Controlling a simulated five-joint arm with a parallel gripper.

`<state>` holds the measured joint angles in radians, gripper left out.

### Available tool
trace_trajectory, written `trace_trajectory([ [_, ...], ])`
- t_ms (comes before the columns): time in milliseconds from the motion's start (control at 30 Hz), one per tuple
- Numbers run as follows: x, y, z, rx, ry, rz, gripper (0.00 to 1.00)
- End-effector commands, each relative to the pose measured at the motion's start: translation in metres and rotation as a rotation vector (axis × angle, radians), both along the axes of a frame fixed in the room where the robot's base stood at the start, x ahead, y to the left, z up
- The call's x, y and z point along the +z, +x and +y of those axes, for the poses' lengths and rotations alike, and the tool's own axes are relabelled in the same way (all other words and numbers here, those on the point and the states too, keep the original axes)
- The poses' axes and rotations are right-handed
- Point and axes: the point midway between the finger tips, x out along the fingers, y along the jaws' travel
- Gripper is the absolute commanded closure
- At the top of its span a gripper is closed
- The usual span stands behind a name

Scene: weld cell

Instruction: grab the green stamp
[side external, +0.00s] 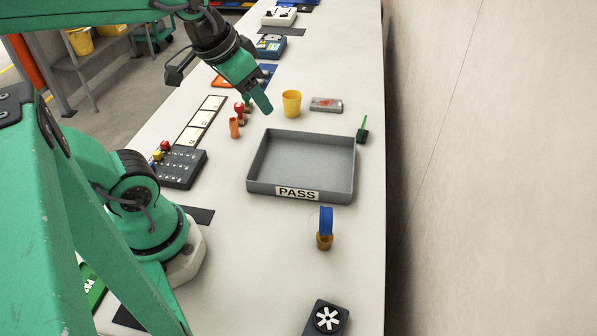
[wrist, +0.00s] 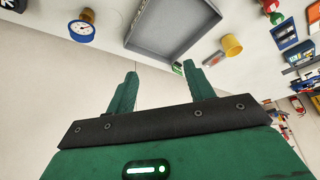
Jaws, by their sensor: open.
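My green gripper (side external: 262,100) hangs above the bench between the red-topped stamp and the yellow cup. In the wrist view its two fingers (wrist: 158,72) are apart with nothing between them.
A grey tray marked PASS (side external: 352,170) lies mid-bench. A yellow cup (side external: 292,104) and a small grey block (side external: 326,105) stand behind it. An orange cylinder (side external: 234,128) and a button box (side external: 180,167) are left. A blue dial (side external: 326,222) stands in front. A wall borders the right.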

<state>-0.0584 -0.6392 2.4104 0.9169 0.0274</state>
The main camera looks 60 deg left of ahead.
Motion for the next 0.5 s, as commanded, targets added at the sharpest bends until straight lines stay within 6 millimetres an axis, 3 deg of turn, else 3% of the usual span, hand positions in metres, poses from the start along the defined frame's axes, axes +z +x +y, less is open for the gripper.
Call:
trace_trajectory([
  [500, 0.010, 0.081, 0.072, 0.112, 0.014, 0.135, 0.47],
])
